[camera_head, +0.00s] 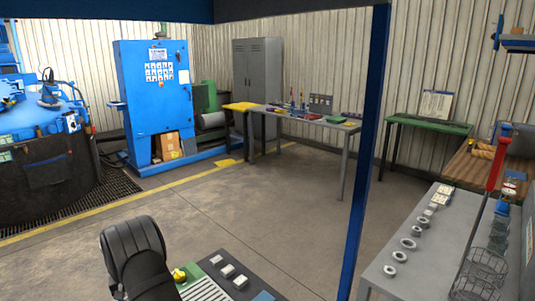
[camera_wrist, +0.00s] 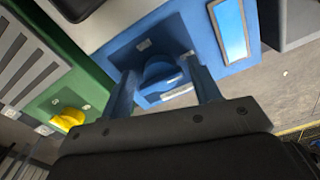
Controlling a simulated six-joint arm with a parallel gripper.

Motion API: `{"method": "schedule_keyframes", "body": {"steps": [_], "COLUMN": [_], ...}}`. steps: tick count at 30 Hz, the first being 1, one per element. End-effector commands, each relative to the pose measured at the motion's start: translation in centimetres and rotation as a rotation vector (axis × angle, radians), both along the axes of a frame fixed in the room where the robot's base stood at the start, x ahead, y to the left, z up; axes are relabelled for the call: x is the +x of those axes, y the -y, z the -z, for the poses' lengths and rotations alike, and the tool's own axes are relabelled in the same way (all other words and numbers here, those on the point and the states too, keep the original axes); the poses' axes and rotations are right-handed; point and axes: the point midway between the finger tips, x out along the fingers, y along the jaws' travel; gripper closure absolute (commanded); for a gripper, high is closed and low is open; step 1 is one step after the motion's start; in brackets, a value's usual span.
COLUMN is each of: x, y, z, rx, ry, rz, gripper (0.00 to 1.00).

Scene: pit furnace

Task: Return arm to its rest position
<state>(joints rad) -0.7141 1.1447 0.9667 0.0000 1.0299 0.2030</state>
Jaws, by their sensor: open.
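My gripper (camera_wrist: 160,66) shows in the wrist view with its two fingers spread apart. It is open, and nothing is clearly held between the fingers. Behind and between the fingertips is a blue panel (camera_wrist: 186,32) with a rounded dark-blue part; I cannot tell whether the fingers touch it.
A yellow knob (camera_wrist: 67,119) on a green panel (camera_wrist: 88,72) lies left of my gripper. The middle floor is clear.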

Motion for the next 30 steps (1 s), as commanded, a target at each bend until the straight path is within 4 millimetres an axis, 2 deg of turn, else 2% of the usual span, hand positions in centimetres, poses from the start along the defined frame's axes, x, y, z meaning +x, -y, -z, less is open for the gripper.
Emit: {"method": "schedule_keyframes", "body": {"steps": [5, 8, 30], "x": [0.0, 0.1, 0.1], "y": [0.0, 0.0, 0.0], "z": [-0.8, -2.2, -16.8], "rx": [0.0, 0.001, 0.002], "ry": [0.001, 0.002, 0.002], "rz": [0.001, 0.003, 0.003], "gripper": [0.43, 0.43, 0.43]}}
